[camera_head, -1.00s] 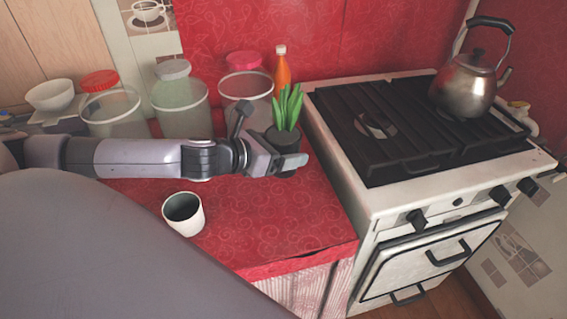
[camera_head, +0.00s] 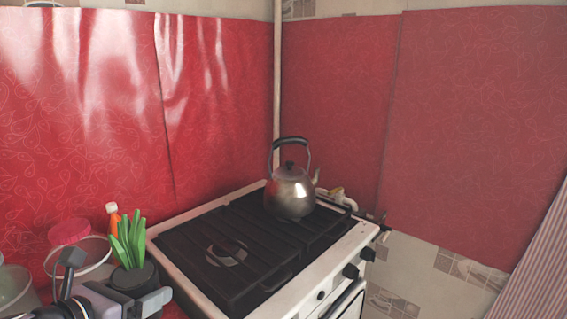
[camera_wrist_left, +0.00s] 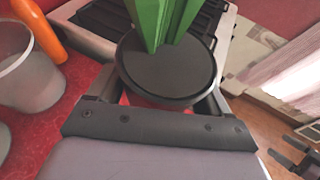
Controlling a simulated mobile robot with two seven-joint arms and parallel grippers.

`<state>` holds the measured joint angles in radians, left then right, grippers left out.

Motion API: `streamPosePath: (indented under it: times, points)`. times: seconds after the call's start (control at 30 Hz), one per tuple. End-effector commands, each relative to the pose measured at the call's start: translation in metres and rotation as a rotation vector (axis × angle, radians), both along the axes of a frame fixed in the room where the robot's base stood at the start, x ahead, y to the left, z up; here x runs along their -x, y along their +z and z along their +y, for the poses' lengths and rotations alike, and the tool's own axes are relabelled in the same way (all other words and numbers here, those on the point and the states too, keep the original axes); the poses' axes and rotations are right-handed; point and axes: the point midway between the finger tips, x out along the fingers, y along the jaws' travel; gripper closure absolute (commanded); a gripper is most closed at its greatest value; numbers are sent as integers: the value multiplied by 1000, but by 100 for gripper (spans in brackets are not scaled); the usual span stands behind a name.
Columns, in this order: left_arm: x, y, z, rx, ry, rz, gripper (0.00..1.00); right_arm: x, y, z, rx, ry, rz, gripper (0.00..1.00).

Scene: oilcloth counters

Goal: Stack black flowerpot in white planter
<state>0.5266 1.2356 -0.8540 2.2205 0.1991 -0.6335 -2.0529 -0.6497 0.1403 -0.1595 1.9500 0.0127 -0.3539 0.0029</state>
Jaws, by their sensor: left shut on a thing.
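The black flowerpot (camera_head: 137,278) holds a green plant (camera_head: 128,240) and stands at the lower left of the head view. My left gripper (camera_head: 131,301) is shut on the flowerpot, with a finger on either side of it. In the left wrist view the flowerpot (camera_wrist_left: 168,72) sits upright between the fingers, its dark round top facing the camera. Whether its base touches the counter is hidden. My right gripper is not identifiable in the head view.
A stove (camera_head: 190,222) with black grates lies right of the flowerpot, with a metal kettle (camera_head: 291,190) on it. In the wrist view, red counter (camera_wrist_left: 60,120) shows at left.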

Motion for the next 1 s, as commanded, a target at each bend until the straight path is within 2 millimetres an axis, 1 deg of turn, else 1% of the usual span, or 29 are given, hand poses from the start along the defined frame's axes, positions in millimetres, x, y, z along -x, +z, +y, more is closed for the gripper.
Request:
streamPosePath:
  times: [0.03,0.1,0.2,0.3,0.43,0.6,0.77,1.0]
  points:
    - [5,-8,-15,12,-3,5,60,0,0,0,0,0,0,0]
    - [12,-16,-29,14,12,5,60,0,0,0,0,0,0,0]
    - [21,-24,-44,13,52,3,60,0,0,0,0,0,0,0]
    - [31,-31,-53,12,109,4,60,0,0,0,0,0,0,0]
    - [42,-35,-55,10,196,4,60,0,0,0,0,0,0,0]
    - [53,-40,-51,5,287,1,60,0,0,0,0,0,0,0]
    - [57,-41,-48,1,324,-1,60,0,0,0,0,0,1,0]
    - [57,-40,-48,0,329,-4,60,0,0,0,0,0,1,0]
